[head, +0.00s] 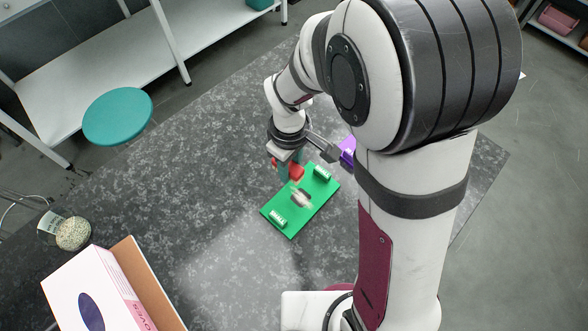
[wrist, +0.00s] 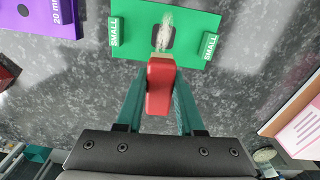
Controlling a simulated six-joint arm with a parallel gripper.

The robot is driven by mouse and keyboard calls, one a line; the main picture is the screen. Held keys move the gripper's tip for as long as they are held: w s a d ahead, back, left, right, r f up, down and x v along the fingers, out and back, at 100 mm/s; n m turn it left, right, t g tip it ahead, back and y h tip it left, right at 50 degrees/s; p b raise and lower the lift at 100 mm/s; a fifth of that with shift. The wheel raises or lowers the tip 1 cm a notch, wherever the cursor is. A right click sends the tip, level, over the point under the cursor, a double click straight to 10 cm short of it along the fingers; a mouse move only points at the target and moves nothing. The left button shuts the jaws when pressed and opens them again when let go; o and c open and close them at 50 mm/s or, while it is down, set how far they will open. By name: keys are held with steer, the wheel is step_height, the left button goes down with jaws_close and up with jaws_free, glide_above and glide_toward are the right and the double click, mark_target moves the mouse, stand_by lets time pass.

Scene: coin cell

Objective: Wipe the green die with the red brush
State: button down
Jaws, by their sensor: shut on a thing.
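The green die (head: 318,193) is a flat plate with two raised blocks marked SMALL, lying on the dark speckled bench. It also shows at the top of the wrist view (wrist: 192,22), with a dark recess in its middle. My gripper (head: 289,165) is above the far left edge of the die. In the wrist view its two green fingers (wrist: 159,88) are shut on the red handle of the brush (wrist: 160,82). The pale bristles reach over the middle of the die and partly cover the recess. Whether they touch it is unclear.
A purple block (head: 347,148) stands beyond the die, partly behind my arm; it is marked 20 m-something in the wrist view (wrist: 50,18). An open glove box (head: 90,290) and a beaker of pale beads (head: 72,234) are at the left. Bench left of the die is clear.

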glide_above(291, 188)
steer(key=shift+s+f, duration=0.15)
steer(key=shift+f, duration=2.75)
step_height(291, 188, down, 2)
steer(key=shift+f, duration=0.1)
steer(key=shift+s+d, duration=0.55)
steer(key=shift+d, duration=0.05)
steer(key=shift+s+d, duration=2)
steer(key=shift+d, duration=0.2)
steer(key=shift+w+a, duration=2.45)
steer(key=shift+a, duration=0.25)
steer(key=shift+w+a, duration=0.15)
steer(key=shift+w, duration=0.05)
steer(key=shift+s+r, duration=0.1)
steer(key=shift+r, duration=4.1)
